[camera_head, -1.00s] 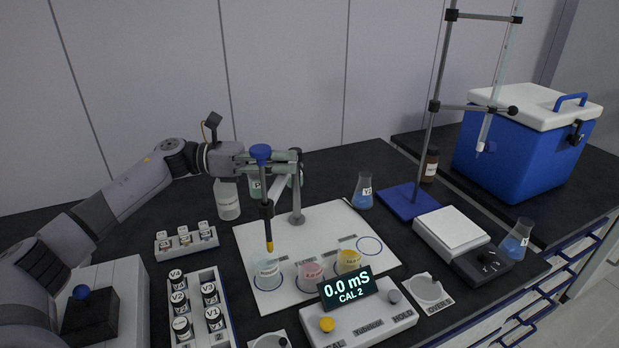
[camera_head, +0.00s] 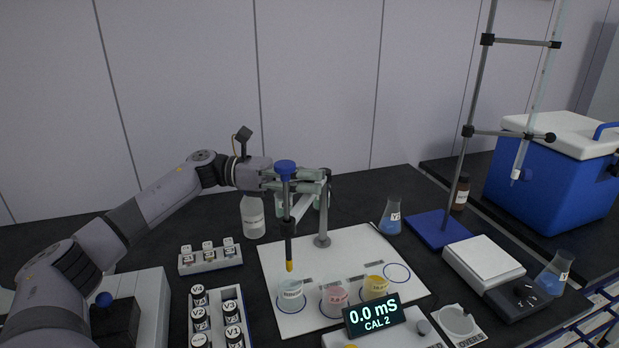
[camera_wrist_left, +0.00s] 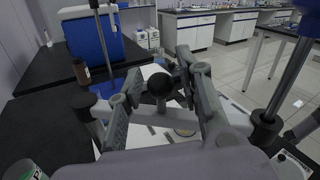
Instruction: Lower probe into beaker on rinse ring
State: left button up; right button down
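The probe (camera_head: 288,225), dark with a blue cap and a yellow tip, hangs upright over the rinse beaker (camera_head: 291,297). Its tip appears just above the beaker's rim. The clear beaker stands on a blue ring at the left front of the white board (camera_head: 350,245). A grey post (camera_head: 323,215) stands behind the probe. My left gripper (camera_head: 318,181) is level, behind the upper probe, beside the post top. In the left wrist view a black ball knob (camera_wrist_left: 160,85) lies between its fingers; contact is unclear. My right gripper is not in view.
Pink (camera_head: 334,300) and yellow (camera_head: 375,287) beakers stand right of the rinse beaker; an empty ring (camera_head: 397,273) follows. The meter (camera_head: 371,316) reads 0.0 mS, CAL 2. A vial rack (camera_head: 219,318) is at front left, a burette stand (camera_head: 440,228) at right.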

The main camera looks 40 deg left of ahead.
pick_arm(q)
jog(key=shift+o, duration=0.5)
jog(key=shift+a, duration=0.15)
jog(key=v, duration=1.1)
jog(key=shift+s+a, duration=0.25)
jog(key=shift+a, duration=0.05)
jog(key=shift+o, duration=1)
